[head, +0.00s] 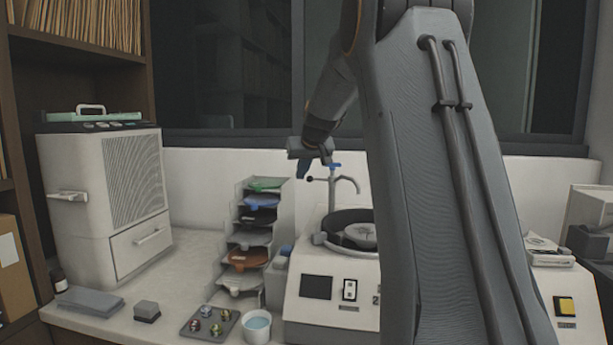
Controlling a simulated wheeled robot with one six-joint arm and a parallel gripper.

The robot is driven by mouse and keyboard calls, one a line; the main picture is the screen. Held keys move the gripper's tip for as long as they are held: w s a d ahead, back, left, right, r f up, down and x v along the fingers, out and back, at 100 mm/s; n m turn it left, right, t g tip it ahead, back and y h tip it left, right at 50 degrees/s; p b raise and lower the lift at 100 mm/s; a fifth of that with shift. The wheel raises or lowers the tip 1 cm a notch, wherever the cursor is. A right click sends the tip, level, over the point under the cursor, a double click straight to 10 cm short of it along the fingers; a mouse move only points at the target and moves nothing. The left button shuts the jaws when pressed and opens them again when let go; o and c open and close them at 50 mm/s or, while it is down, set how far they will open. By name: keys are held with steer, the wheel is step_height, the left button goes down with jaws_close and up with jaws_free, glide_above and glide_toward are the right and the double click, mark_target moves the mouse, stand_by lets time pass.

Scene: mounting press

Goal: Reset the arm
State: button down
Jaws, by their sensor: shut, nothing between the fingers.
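My gripper (304,171) shows small in the head view, at the end of my raised arm. My large grey arm link covers much of the right half of the view and hides part of the machine.
A rack of coloured discs (250,257) stands left of the machine. A tray with several small round pieces (209,322) and a white cup (256,326) sit near the counter's front. A white cabinet unit (108,200) stands at left.

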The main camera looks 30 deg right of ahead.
steer(key=s+a+r+b, duration=0.2)
steer(key=s+a+r, duration=0.2)
steer(key=r, duration=0.2)
steer(key=s+a+f+g+y, duration=0.1)
steer(key=s+a+f+g, duration=0.1)
steer(key=s+a+f, duration=0.45)
steer(key=s+a+f+n+g, duration=0.1)
steer(key=s+a+f, duration=0.2)
steer(key=f, duration=0.6)
steer(key=s+a+f+g+y, duration=0.1)
steer(key=s+a+f+g, duration=0.1)
steer(key=s+a+f, duration=0.45)
steer(key=s+a+f+g, duration=0.1)
steer(key=s+a+f, duration=0.2)
steer(key=s+f, duration=0.4)
steer(key=s+a+f+n+g, duration=0.1)
steer(key=s+a+f+g, duration=0.1)
steer(key=s+f, duration=0.6)
steer(key=s+a, duration=0.1)
steer(key=s, duration=0.4)
steer(key=shift+s+f, duration=0.15)
steer(key=shift+f, duration=0.05)
